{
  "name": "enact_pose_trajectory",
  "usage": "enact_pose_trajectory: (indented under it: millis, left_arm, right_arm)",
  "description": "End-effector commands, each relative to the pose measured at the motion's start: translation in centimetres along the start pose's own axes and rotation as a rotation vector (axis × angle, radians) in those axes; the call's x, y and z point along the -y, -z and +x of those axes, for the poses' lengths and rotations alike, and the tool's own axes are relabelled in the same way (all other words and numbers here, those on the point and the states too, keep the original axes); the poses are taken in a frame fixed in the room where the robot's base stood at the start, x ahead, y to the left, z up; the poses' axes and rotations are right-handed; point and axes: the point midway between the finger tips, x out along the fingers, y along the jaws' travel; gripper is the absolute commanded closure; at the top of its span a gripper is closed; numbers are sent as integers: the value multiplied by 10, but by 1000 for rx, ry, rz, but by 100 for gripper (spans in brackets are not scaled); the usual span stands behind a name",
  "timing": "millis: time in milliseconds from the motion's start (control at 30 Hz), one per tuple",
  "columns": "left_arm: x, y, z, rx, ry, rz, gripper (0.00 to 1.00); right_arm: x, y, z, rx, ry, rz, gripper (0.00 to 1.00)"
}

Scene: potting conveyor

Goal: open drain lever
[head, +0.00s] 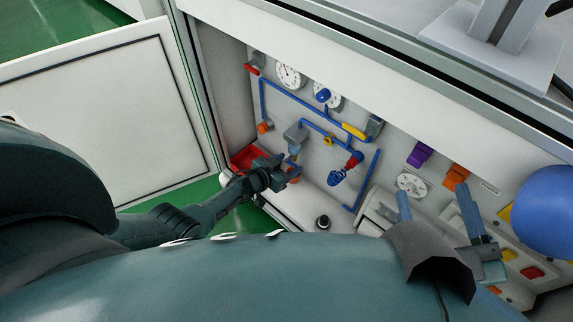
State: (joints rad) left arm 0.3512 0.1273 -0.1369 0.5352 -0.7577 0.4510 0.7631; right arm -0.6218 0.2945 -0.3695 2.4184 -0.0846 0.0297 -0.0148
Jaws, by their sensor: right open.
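Several valve handles sit on the blue-piped panel inside the open cabinet, and I cannot tell which is the drain lever. A yellow lever (354,132) is at the right of the pipes, a red lever (252,69) at the upper left, and an orange knob (264,127) below it. My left gripper (292,168) is at the panel's lower part, close to a grey fitting (295,135); whether it touches anything is hidden. Its jaw state is unclear. My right gripper (434,187) is open, its two blue fingers apart, over the control section at the right, with nothing visible between them.
A white door (110,110) stands open at the left. Gauges (289,76) and a blue valve wheel (337,178) are on the panel. Purple (419,154) and orange (456,175) parts and a large blue ball (546,212) are at the right.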

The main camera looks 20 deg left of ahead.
Motion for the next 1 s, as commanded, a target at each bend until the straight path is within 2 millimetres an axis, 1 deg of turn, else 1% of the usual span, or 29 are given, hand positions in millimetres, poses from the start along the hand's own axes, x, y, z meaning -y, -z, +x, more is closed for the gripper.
enact_pose_trajectory:
  millis: [33,67,433,633,767,1000]
  left_arm:
    - [0,0,0,0,0,0,46]
    - [0,0,0,0,0,0,48]
    - [0,0,0,0,0,0,78]
    - [0,0,0,0,-7,-12,78]
    - [1,0,-1,2,-23,-52,78]
    - [4,2,-2,2,-83,-193,78]
  right_arm:
    - [0,0,0,0,0,0,33]
    - [0,0,0,0,0,0,33]
    - [0,0,0,0,0,-1,33]
    - [0,0,0,-1,0,-2,33]
    - [0,1,0,-1,0,-4,33]
    - [0,1,0,-3,-1,-8,33]
